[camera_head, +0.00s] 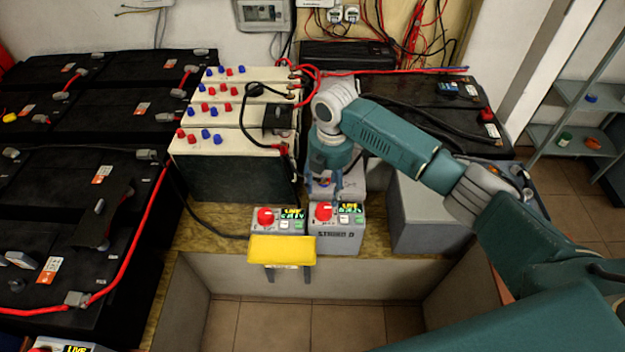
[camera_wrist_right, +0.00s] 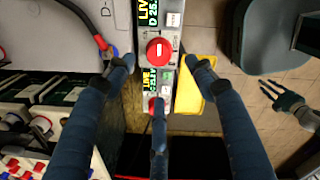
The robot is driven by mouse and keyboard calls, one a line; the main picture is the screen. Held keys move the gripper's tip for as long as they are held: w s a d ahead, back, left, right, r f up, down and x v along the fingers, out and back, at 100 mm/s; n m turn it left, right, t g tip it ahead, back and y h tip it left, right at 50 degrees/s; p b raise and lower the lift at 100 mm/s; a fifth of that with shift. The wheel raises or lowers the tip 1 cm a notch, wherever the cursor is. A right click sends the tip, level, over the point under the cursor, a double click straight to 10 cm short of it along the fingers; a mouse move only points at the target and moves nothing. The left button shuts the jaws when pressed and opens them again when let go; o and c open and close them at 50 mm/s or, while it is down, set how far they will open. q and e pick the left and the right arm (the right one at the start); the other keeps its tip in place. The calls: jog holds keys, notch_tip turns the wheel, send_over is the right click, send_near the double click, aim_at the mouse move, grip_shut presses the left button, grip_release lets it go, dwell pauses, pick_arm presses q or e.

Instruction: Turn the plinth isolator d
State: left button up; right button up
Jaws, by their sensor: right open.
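The plinth isolator d is a grey box (camera_head: 337,240) marked STRING D, with a red knob (camera_head: 323,211) and a lit display reading LIVE. In the right wrist view its red knob (camera_wrist_right: 160,51) lies between my spread fingers, with a pale mark on its face. My right gripper (camera_head: 335,190) is open and empty, pointing down above and just behind this box; it also shows in the right wrist view (camera_wrist_right: 160,95). No finger clearly touches the knob. What seems to be my left gripper (camera_wrist_right: 285,100) shows small in that view; its opening is unclear.
A similar isolator (camera_head: 285,220) with a red knob stands close on the left, with a yellow plate (camera_head: 281,250) at its front. White-topped batteries (camera_head: 235,140) stand behind left. A grey box (camera_head: 420,215) stands right. Black batteries (camera_head: 110,120) with red cables fill the left.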

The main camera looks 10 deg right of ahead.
send_over(324, 207)
jog(key=f, duration=0.3)
jog(key=shift+s+f, duration=0.15)
jog(key=shift+s, duration=0.2)
jog(key=f, duration=0.5)
jog(key=shift+w+f, duration=0.25)
pick_arm(q)
jog(key=shift+s+a+r, duration=0.2)
pick_arm(e)
jog(key=shift+f, duration=0.35)
pick_arm(q)
jog(key=shift+d, duration=0.1)
pick_arm(e)
jog(key=shift+c, duration=0.2)
pick_arm(q)
jog(key=shift+s, duration=0.25)
pick_arm(e)
jog(key=c, duration=1.1)
